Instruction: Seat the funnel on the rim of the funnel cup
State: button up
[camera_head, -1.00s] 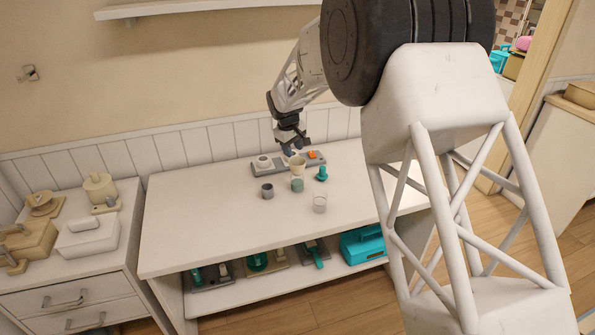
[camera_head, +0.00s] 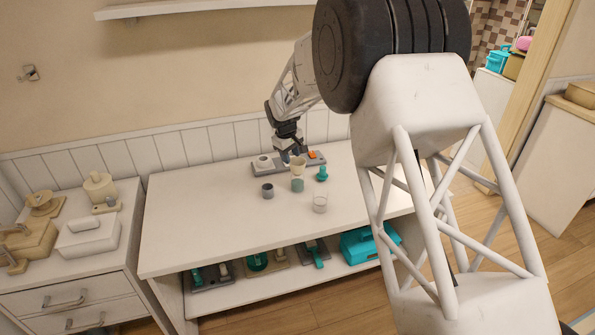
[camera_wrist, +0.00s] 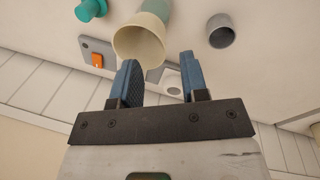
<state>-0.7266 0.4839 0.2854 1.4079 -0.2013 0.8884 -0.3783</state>
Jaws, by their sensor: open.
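A cream flared cone, which looks like the funnel (camera_head: 299,163), stands wide end up at the front edge of a grey board. In the wrist view the funnel (camera_wrist: 140,45) is just beyond the fingertips, its open rim facing me. My gripper (camera_head: 291,158) is low behind and left of it; in the wrist view my gripper (camera_wrist: 160,65) is open, with nothing between its blue fingers. A grey-green cup (camera_head: 297,185) stands in front of the funnel, partly hidden by it in the wrist view. I cannot tell which cup is the funnel cup.
The grey board (camera_head: 274,171) carries an orange block (camera_head: 314,155) and a white ring (camera_head: 263,161). A dark grey cup (camera_head: 267,191), a clear glass (camera_head: 320,204) and a teal piece (camera_head: 321,174) stand nearby. The table's left and front areas are clear.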

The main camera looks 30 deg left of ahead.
aim_at(294, 171)
jog(key=shift+w+d+f, duration=0.1)
jog(key=shift+w+f, duration=0.05)
jog(key=shift+f, duration=0.7)
jog(key=shift+w+a+f, duration=0.1)
jog(key=shift+w+f, duration=0.1)
jog(key=shift+f, duration=0.65)
jog(key=shift+w+d+f, duration=0.1)
jog(key=shift+w+f, duration=0.05)
jog(key=shift+f, duration=0.7)
grip_shut()
